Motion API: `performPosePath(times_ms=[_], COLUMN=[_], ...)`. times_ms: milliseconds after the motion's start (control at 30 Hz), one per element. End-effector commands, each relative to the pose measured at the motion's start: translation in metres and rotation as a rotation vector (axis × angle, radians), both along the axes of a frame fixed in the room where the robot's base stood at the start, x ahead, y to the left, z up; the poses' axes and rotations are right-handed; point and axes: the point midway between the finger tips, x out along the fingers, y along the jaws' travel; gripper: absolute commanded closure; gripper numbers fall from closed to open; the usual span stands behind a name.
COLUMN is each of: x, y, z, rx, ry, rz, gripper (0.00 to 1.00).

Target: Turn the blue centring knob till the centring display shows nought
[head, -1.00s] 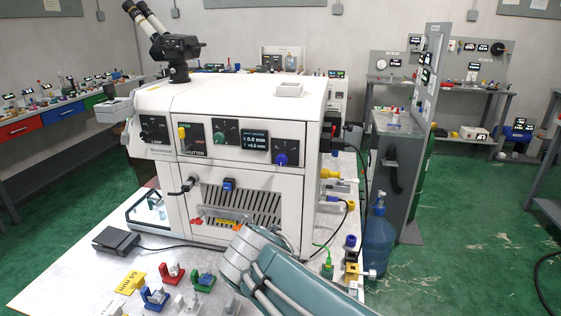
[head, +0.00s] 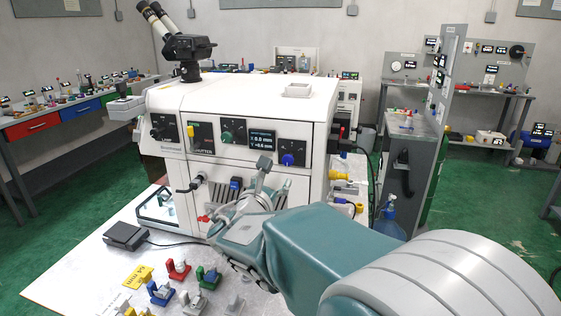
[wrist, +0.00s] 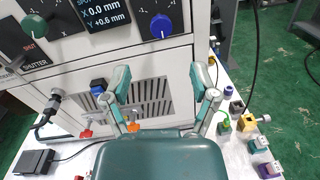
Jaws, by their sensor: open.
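The blue centring knob (head: 287,159) is on the right of the white machine's front panel. The centring display (head: 262,139) is just left of the knob. In the wrist view the display (wrist: 103,12) reads X 0.0 mm and Y +0.6 mm. My gripper (wrist: 162,78) is open and empty, its two fingers wide apart. It is in front of the machine, below the knob and not touching it.
A green knob (head: 227,137) and a yellow shutter lever (head: 191,135) are left of the display. A blue connector (wrist: 97,88) and a vented panel (wrist: 150,98) are below. Coloured mounts (head: 178,270) and a foot pedal (head: 125,236) are on the table. A blue bottle (head: 388,221) stands right.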

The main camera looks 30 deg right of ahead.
Motion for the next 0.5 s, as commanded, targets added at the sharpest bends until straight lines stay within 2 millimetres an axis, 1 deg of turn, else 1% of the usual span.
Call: performPosePath(times_ms=[167, 300, 500], x=[0.015, 0.032, 0.052], y=[-0.023, -0.044, -0.069], z=[-0.001, -0.001, -0.001], rx=[0.003, 0.005, 0.005], ry=[0.0, -0.001, -0.001], rz=[-0.006, -0.007, -0.005], gripper=[0.24, 0.24, 0.24])
